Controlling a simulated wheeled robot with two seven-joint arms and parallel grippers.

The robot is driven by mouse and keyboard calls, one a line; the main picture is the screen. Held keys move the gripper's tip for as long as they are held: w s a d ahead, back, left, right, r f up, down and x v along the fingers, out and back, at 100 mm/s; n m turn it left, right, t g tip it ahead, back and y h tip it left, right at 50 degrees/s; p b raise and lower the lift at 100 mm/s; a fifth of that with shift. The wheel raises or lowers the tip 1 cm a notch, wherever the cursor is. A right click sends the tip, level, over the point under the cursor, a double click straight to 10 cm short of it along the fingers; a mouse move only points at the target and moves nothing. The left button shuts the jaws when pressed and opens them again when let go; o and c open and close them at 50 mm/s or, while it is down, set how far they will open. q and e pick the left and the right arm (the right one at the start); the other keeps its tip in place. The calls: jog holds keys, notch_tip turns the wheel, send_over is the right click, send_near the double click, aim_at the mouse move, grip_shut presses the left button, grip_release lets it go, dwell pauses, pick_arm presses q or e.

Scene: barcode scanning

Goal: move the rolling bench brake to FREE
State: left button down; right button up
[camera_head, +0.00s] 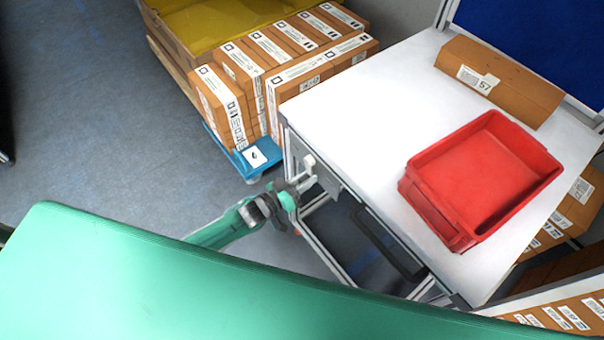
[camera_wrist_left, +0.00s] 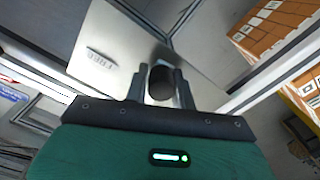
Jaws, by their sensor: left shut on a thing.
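The rolling bench (camera_head: 355,105) has a white top and a metal frame. At its near left corner is a grey brake plate (camera_head: 329,181) with a small white part (camera_head: 309,162) beside it. My left gripper (camera_head: 300,184) is at this plate. In the left wrist view the plate (camera_wrist_left: 125,50) carries a label (camera_wrist_left: 101,58) that seems to read FREE. A dark round brake knob (camera_wrist_left: 161,82) sits between the fingers of my left gripper (camera_wrist_left: 160,88), which is shut on it. The FREE label is to the left of the knob. The knob is hidden in the head view.
A red bin (camera_head: 487,172) and a brown carton (camera_head: 500,80) marked 57 are on the bench top. Stacked cartons (camera_head: 270,75) on a blue pallet (camera_head: 240,158) stand behind and left of the bench. The floor (camera_head: 90,110) at the left is clear.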

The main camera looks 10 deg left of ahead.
aim_at(321, 178)
pick_arm(q)
jog(key=n, duration=0.2)
jog(key=d+n, duration=0.1)
jog(key=shift+s+r+n, duration=0.3)
jog(key=shift+s+r, duration=0.05)
jog(key=shift+r, duration=0.05)
jog(key=shift+s+d+r+n, duration=0.15)
jog(key=shift+s+d+n, duration=0.05)
jog(key=shift+n, duration=0.45)
jog(key=shift+s+d+r+n, duration=0.15)
jog(key=shift+s+d+n, duration=0.05)
jog(key=shift+n, duration=0.45)
jog(key=shift+s+d, duration=0.1)
jog(key=c, duration=1.2)
grip_release()
jog(key=shift+s, duration=0.1)
jog(key=b+v, duration=0.2)
jog(key=v, duration=1.1)
jog(key=shift+s+a, duration=0.2)
jog(key=shift+a, duration=0.05)
jog(key=shift+f, duration=0.1)
